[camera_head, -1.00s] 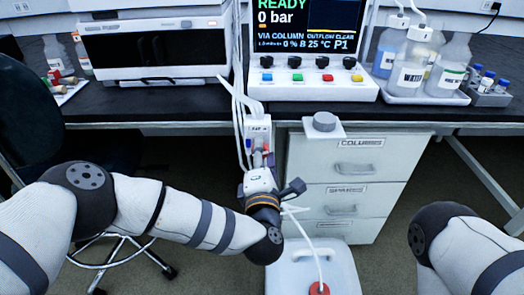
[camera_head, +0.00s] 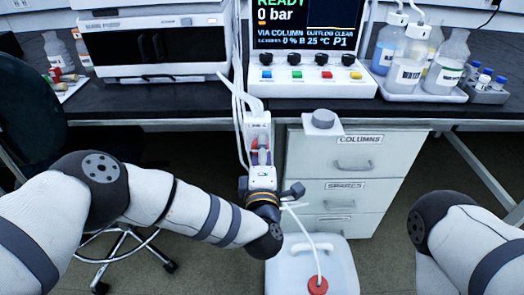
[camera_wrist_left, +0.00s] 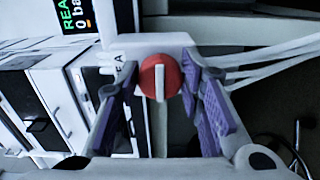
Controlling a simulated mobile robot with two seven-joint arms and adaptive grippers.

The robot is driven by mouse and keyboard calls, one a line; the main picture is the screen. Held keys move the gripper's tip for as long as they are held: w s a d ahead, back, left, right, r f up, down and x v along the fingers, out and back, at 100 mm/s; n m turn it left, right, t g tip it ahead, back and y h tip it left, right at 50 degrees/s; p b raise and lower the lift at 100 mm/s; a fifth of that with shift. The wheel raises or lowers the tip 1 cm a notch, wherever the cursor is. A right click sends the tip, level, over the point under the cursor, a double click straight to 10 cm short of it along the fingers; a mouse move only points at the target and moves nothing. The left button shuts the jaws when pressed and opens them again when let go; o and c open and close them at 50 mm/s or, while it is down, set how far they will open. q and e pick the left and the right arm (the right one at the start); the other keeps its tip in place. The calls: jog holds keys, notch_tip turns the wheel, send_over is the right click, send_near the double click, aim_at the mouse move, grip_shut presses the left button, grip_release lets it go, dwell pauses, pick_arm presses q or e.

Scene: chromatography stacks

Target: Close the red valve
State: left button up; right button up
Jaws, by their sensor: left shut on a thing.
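The red valve (camera_wrist_left: 146,76) is a round red knob with a white bar across its face, upright in the left wrist picture. It sits on a white valve block (camera_wrist_left: 178,43), which also shows in the head view (camera_head: 250,128) below the bench front. My left gripper (camera_wrist_left: 160,85) has its purple-padded fingers on either side of the knob, shut on it. In the head view my left gripper (camera_head: 262,150) reaches up to the block and covers part of it. My right gripper is out of view; only part of that arm shows.
White tubes (camera_head: 239,95) hang beside the block from above. A drawer cabinet (camera_head: 345,190) stands close on the right. A white container with a red cap (camera_head: 317,285) is on the floor below, with a tube. A chair (camera_head: 35,125) is at left.

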pick_arm(q)
jog(key=o, duration=1.1)
jog(key=shift+o, duration=0.2)
jog(key=s, duration=1.2)
